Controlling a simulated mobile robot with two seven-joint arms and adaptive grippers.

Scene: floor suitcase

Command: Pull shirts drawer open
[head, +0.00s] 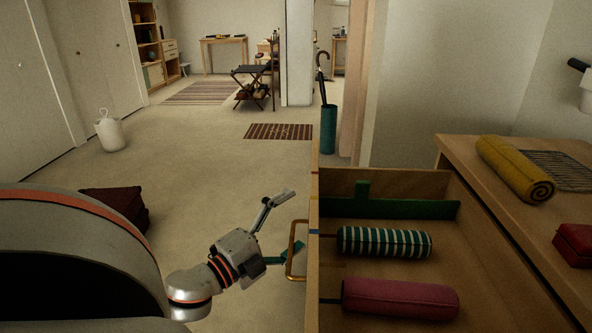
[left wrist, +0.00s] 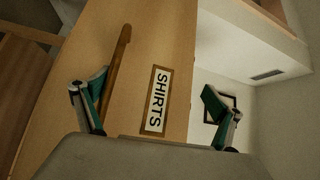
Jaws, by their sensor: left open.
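The shirts drawer (head: 312,285) stands pulled out from the wooden dresser at the right of the head view, its inside showing. It holds a green-and-white striped roll (head: 385,242) and a dark pink roll (head: 400,299). Its brass handle (head: 297,250) is on the left-facing front. In the left wrist view, the handle (left wrist: 117,65) is left of the SHIRTS label (left wrist: 156,100). My left gripper (head: 290,222) is open at the drawer front. One finger overlaps the handle loop in the head view; I cannot tell whether it touches. My right gripper is out of view.
The dresser top (head: 455,155) carries a mustard roll (head: 513,168) and a red box (head: 575,244). A green divider (head: 390,208) stands in the drawer. Open carpet (head: 210,170) lies left of the drawer.

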